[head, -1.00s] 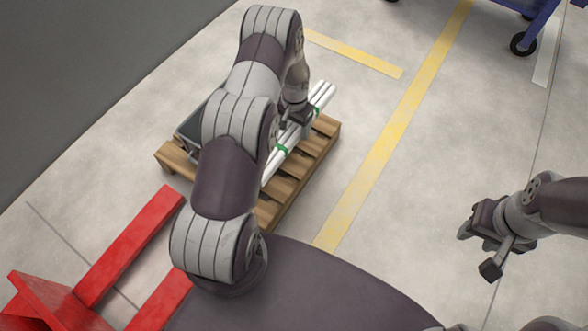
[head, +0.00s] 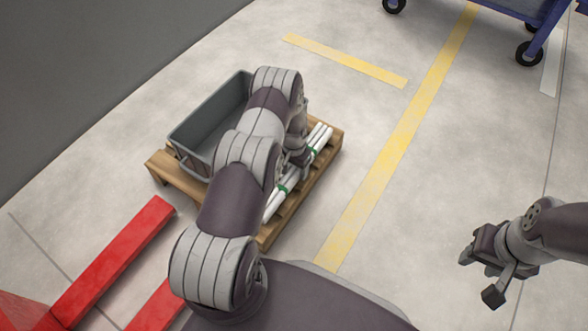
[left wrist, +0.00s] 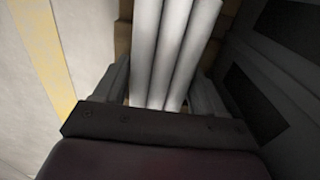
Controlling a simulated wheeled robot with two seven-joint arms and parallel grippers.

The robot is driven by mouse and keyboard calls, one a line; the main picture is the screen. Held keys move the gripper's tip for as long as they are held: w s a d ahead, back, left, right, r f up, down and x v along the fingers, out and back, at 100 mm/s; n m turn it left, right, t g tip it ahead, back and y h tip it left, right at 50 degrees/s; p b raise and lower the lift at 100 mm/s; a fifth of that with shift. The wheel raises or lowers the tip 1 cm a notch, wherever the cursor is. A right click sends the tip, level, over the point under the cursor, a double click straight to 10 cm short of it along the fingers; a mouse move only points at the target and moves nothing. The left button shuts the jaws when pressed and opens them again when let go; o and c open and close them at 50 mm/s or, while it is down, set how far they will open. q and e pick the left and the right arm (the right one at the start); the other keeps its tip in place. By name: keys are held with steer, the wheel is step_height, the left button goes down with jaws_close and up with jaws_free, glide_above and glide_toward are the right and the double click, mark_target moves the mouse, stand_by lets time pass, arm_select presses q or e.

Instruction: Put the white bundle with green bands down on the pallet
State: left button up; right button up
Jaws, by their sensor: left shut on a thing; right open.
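The white bundle with green bands (head: 274,204) lies along the right side of the wooden pallet (head: 163,169) in the head view. Its white pipes (left wrist: 174,50) also show between the fingers in the left wrist view. My left gripper (head: 301,157) is shut on the bundle near its middle, partly hidden by my own arm. The bundle is at or very close to the pallet's slats; I cannot tell whether it touches them. My right gripper (head: 482,278) is open and empty above the bare floor at the right.
A grey open crate (head: 187,142) stands on the pallet's left part, beside the bundle. Red forks (head: 118,262) lie at the lower left, near the pallet. A blue wheeled cart (head: 500,8) stands at the top right. Yellow floor lines (head: 400,140) run right of the pallet, where the floor is clear.

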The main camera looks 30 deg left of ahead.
arm_select(q)
steer(key=shift+f, duration=0.1)
steer(key=o, duration=1)
steer(key=shift+o, duration=0.2)
steer(key=s+d+r+p, duration=0.2)
steer(key=d+r+p, duration=0.1)
steer(key=r, duration=1.1)
steer(key=s+d+r+p, duration=0.2)
steer(key=d+r+p, duration=0.1)
steer(key=r, duration=1.1)
steer(key=s+d+r, duration=0.3)
steer(key=s+r, duration=0.2)
steer(key=s, duration=0.3)
steer(key=s+d+r+t, duration=0.1)
steer(key=s+d+r, duration=0.2)
steer(key=s+r, duration=0.3)
steer(key=shift+s+n, duration=0.4)
steer(key=shift+s, duration=0.65)
